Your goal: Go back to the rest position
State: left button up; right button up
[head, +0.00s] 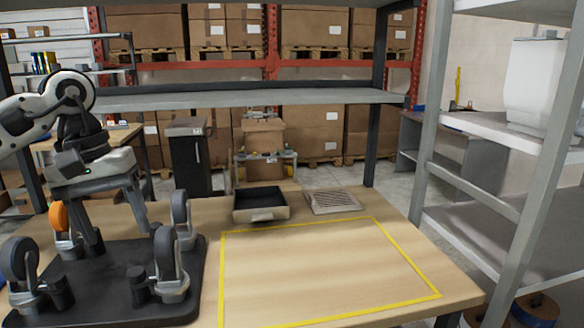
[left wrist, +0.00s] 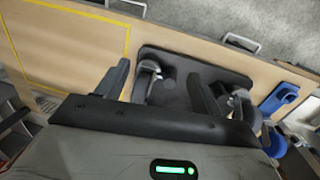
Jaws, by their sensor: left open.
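My left gripper (head: 119,236) comes in from the left in the head view, pointing down above a black board with several caster wheels. Its two fingers are apart with nothing seen between them. In the left wrist view the open fingers (left wrist: 158,74) also show over the black board (left wrist: 190,62). In the head view the black board (head: 105,265) lies on the left of the wooden table. Dark-wheeled casters (head: 172,262) stand upright on it, and one orange-wheeled caster (head: 60,217) is partly hidden near the gripper. My right gripper is not in view.
A yellow outline (head: 335,319) marks an empty table area. Behind it are a shallow black-lined tray (head: 262,213) and a slatted panel (head: 333,201). A grey shelf (head: 250,97) crosses behind the table; metal shelving (head: 480,190) stands at right. A blue object (left wrist: 278,98) shows in the wrist view.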

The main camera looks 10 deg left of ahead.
pick_arm(q)
jog(key=s+d+f+n+t+h, duration=0.1)
jog(key=d+f+n+h, duration=0.2)
jog(key=d+n+h, duration=0.45)
jog(key=s+d+f+n+t+h, duration=0.1)
jog(key=d+f+n+t+h, duration=0.3)
jog(key=d+n, duration=0.7)
jog(key=s+d+f+n+g+h, duration=0.1)
jog(key=d+f+n+h, duration=0.1)
jog(key=d+n+h, duration=0.75)
jog(key=a+f+n+t+y, duration=0.3)
jog(key=f+n+t+y, duration=0.4)
jog(key=n, duration=0.6)
jog(key=a+f+n+t+y, duration=0.3)
jog(key=f+n+t+y, duration=0.2)
jog(key=f+n+y, duration=0.6)
jog(key=s+a+f+n+g+y, duration=0.1)
jog(key=s+a+f+n+g, duration=0.2)
jog(key=s+f+n, duration=0.3)
jog(key=s+a+f+n+g+y, duration=0.1)
jog(key=s+a+f+n+g, duration=0.2)
jog(key=s+f+n, duration=0.4)
jog(key=shift+s+f+n, duration=0.25)
jog(key=shift+n, duration=0.15)
